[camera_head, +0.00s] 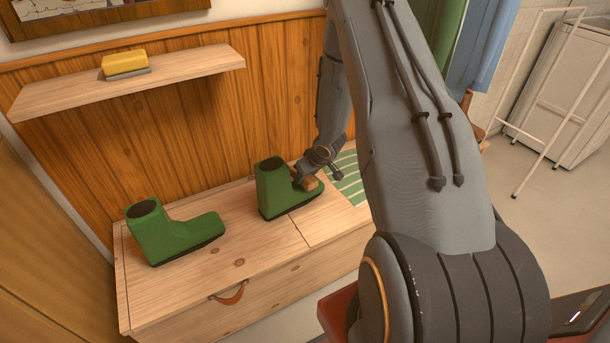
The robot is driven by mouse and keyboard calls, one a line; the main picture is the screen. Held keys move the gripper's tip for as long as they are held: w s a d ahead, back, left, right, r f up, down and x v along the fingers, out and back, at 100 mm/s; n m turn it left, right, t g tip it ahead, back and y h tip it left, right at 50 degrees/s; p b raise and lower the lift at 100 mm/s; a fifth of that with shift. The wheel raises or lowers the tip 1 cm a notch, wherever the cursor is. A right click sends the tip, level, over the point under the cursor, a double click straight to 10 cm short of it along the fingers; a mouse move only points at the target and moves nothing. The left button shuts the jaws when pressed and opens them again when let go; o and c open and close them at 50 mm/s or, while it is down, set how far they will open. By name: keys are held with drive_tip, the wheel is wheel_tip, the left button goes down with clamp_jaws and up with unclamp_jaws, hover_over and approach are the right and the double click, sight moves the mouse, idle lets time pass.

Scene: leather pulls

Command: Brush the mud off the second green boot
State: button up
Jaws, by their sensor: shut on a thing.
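Two green boots stand upright on the wooden bench (229,255). One boot (166,235) is at the left, its toe pointing right. The other boot (272,190) is nearer the bench's middle, its toe also pointing right. My gripper (311,178) is at the foot of this right boot, shut on a small tan brush (312,184). The brush appears to be at the upper side of the boot's foot; whether it touches cannot be told for sure. My gripper hides part of the foot. No clear mud shows on either boot at this size.
A wall shelf (190,72) above holds a yellow block (125,63) on a grey base. A green striped cloth (347,178) lies at the bench's right end. A leather pull (231,295) hangs on the bench front. A white rack (545,105) stands at the far right.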

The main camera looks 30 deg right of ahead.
drive_tip(key=shift+d+p, duration=0.8)
drive_tip(key=shift+d, duration=0.75)
drive_tip(key=shift+s+a+r, duration=0.1)
drive_tip(key=shift+a, duration=1.6)
drive_tip(key=shift+w+d+p, duration=0.2)
drive_tip(key=shift+d+p, duration=0.55)
drive_tip(key=shift+d, duration=0.85)
drive_tip(key=shift+s+a+f, duration=0.15)
drive_tip(key=shift+a, duration=0.7)
drive_tip(key=shift+s+a+f, duration=0.15)
drive_tip(key=shift+a, duration=0.65)
drive_tip(key=shift+w+d+r+p, duration=0.15)
drive_tip(key=shift+d+p, duration=0.35)
drive_tip(key=shift+d, duration=1.25)
drive_tip(key=shift+w, duration=0.1)
drive_tip(key=shift+w+d+r+p, duration=0.2)
drive_tip(key=shift+d+r+p, duration=0.85)
drive_tip(key=shift+r+p, duration=0.15)
drive_tip(key=shift+w+d+r+p, duration=0.15)
drive_tip(key=shift+d+r+p, duration=0.7)
drive_tip(key=shift+d+r, duration=0.1)
drive_tip(key=shift+w+d+r+p, duration=0.1)
drive_tip(key=shift+d+r+p, duration=0.7)
drive_tip(key=shift+d+r, duration=0.1)
